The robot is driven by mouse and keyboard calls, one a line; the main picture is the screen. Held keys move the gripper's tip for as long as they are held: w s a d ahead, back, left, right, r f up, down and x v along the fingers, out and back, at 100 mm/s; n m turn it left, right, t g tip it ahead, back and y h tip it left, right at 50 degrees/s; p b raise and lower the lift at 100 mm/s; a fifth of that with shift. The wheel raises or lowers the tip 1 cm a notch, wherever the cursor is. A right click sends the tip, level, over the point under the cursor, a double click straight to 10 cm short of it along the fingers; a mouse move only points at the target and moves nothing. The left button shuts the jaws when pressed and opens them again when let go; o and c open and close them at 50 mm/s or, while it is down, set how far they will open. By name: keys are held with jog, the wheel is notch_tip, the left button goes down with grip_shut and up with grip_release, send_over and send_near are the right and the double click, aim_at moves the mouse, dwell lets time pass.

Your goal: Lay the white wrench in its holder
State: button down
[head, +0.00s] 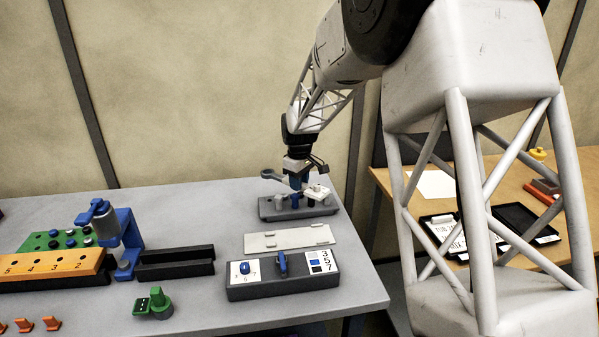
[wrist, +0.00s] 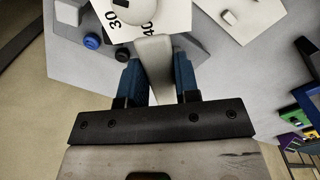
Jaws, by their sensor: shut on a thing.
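My gripper (head: 296,184) is above the far right part of the grey table, its blue fingers pointing down. In the wrist view my gripper (wrist: 158,78) is shut on the pale handle of the white wrench (wrist: 154,55). One end of the wrench (head: 318,192) shows white to the right of the fingers; a greyer ring-like end shows to the left.
A flat pale plate (head: 290,238) lies in front of the block. Nearer stands a dark box (head: 283,288) with a blue switch and a dial. A blue clamp-like fixture (head: 127,243), an orange numbered bar (head: 55,266) and a green part (head: 154,304) are left.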

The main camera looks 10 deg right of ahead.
aim_at(297, 237)
jog(key=s+f+n, duration=0.2)
jog(key=n, duration=0.1)
jog(key=s+a+f+n, duration=0.1)
jog(key=s+f+n, duration=0.1)
jog(key=s+n, duration=0.1)
jog(key=s+a+f+n, duration=0.1)
jog(key=s+f+n, duration=0.1)
jog(key=s+n, duration=0.1)
jog(key=shift+s+a, duration=0.15)
jog(key=shift+s, duration=0.05)
jog(key=shift+f, duration=0.15)
jog(key=shift+f, duration=3.3)
jog(key=c, duration=0.8)
grip_release()
